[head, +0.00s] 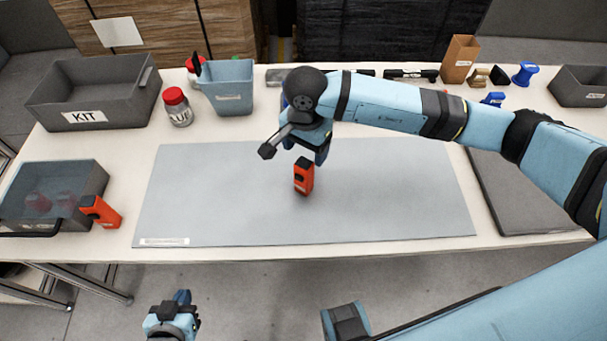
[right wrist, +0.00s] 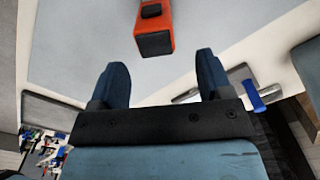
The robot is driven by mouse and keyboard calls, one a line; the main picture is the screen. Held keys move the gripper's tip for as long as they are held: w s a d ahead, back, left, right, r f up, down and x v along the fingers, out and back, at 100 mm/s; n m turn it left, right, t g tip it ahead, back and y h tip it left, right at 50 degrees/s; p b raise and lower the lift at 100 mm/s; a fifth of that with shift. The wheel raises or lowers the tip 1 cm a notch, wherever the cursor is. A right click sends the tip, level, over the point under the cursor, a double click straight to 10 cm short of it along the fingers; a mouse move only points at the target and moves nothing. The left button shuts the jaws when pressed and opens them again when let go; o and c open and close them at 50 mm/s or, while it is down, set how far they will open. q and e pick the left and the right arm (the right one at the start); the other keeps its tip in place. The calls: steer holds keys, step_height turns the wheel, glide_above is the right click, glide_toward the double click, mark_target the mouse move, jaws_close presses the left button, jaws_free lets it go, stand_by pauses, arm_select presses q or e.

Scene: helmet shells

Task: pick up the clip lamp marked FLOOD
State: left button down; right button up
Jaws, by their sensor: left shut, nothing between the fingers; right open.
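An orange-red clip lamp (head: 303,180) with a black part stands on the grey mat (head: 220,205). In the right wrist view the lamp (right wrist: 154,35) is just beyond the fingertips, roughly centred between them and not gripped. My right gripper (head: 306,150) is open and empty, just behind the lamp. Its fingers (right wrist: 163,68) show apart in the right wrist view. A second orange lamp (head: 101,212) lies tilted beside the grey bin at the left. The markings on both lamps are too small to read. My left gripper (head: 182,298) is shut and empty, in front of the table.
A grey KIT bin (head: 110,94), a jar with a red lid (head: 178,108) and a blue bin (head: 228,88) stand at the back left. A brown box (head: 459,60) and blue items stand at the back right. A dark grey pad (head: 520,190) lies right. The mat around the lamp is clear.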

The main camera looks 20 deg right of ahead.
mark_target(305, 162)
steer(key=shift+f, duration=0.85)
steer(key=shift+s+a+f+p, duration=0.1)
steer(key=shift+f+p, duration=0.05)
steer(key=shift+f, duration=0.75)
steer(key=shift+s+a+f+p, duration=0.1)
steer(key=shift+s+f+p, duration=0.1)
steer(key=shift+f, duration=0.65)
steer(key=shift+s+f+p, duration=0.1)
steer(key=shift+f+p, duration=0.05)
steer(key=shift+f, duration=0.75)
steer(key=c, duration=1.1)
